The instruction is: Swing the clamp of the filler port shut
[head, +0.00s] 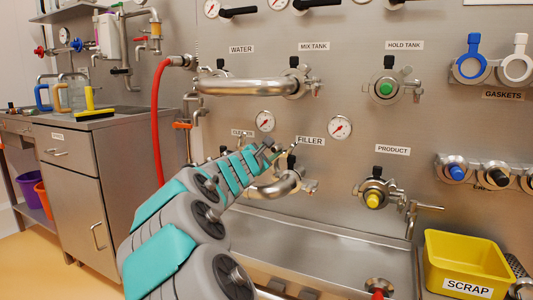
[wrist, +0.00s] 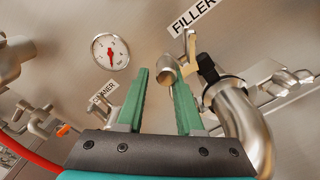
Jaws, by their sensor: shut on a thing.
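The filler port is below the FILLER label (head: 310,141), with a bent steel pipe (head: 275,188) at it. The same pipe (wrist: 240,115) shows at the right of the wrist view, with a black part at its upper end. My gripper (head: 270,150) is at the port's upper left. In the wrist view its green fingers (wrist: 161,80) are closed on a small metal part of the clamp (wrist: 168,70), between and just beyond the fingertips. How far the clamp is open is unclear; my arm and fingers hide some of the port.
A round gauge (wrist: 110,51) is on the wall left of my fingers. The cleaner port's fittings (wrist: 40,118) and a red hose (head: 158,120) lie to the left. A large pipe (head: 245,87) runs above. A steel basin (head: 330,235) and yellow scrap bin (head: 470,262) are below right.

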